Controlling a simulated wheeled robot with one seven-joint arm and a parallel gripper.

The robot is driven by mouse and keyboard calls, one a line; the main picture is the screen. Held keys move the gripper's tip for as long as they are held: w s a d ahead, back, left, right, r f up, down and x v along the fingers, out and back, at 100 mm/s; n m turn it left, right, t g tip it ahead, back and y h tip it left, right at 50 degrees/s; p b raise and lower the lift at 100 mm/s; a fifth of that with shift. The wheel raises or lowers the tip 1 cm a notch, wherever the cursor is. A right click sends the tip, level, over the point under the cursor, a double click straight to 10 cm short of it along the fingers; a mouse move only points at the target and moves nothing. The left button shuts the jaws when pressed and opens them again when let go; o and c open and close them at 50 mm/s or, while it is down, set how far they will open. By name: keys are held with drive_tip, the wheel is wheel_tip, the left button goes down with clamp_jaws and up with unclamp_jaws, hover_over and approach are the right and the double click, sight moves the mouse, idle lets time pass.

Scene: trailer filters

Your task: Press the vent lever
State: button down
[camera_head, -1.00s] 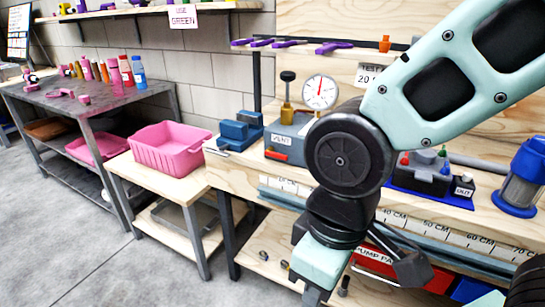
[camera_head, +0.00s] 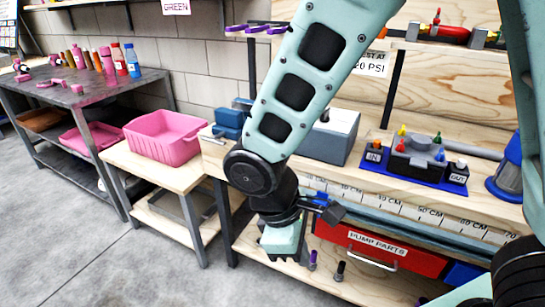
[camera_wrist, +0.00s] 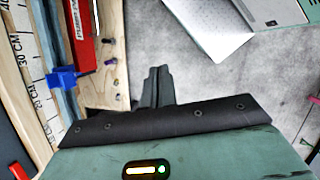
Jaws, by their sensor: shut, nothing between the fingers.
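The grey vent box (camera_head: 335,135) stands on the wooden bench in the head view, with only its right part showing. My arm crosses in front of it and hides its VENT label, its red lever and the gauge. My gripper (camera_wrist: 158,85) is shut and empty in the wrist view, out over the floor beside the bench's lower shelf and not touching anything. In the head view its fingertips are not clear. A small red piece (camera_wrist: 18,172) shows at the wrist view's lower left edge; I cannot tell whether it is the lever.
A ruler strip (camera_head: 400,208) runs along the bench front, with a blue clip (camera_wrist: 63,78) near it. The red PUMP PARTS drawer (camera_head: 375,248) and several small fittings are below. A blue pump base (camera_head: 425,175) is to the right. A pink bin (camera_head: 165,137) stands left.

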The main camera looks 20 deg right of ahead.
drive_tip(key=w+d+f+n+t+h, duration=0.3)
drive_tip(key=w+f+n+h, duration=0.15)
drive_tip(key=w, duration=0.25)
drive_tip(key=w+d+f+n+t+h, duration=0.25)
drive_tip(key=w+h, duration=0.25)
drive_tip(key=w, duration=0.3)
drive_tip(key=w+a+r+n+t+h, duration=0.1)
drive_tip(key=w+a+r+n+t, duration=0.3)
drive_tip(key=w+a+n+t, duration=0.3)
drive_tip(key=w+n+t, duration=0.1)
drive_tip(key=w+t, duration=0.1)
drive_tip(key=t, duration=0.1)
drive_tip(key=shift+a+t, duration=0.35)
drive_tip(key=shift+h, duration=0.25)
drive_tip(key=x, duration=1)
drive_tip(key=shift+p, duration=0.3)
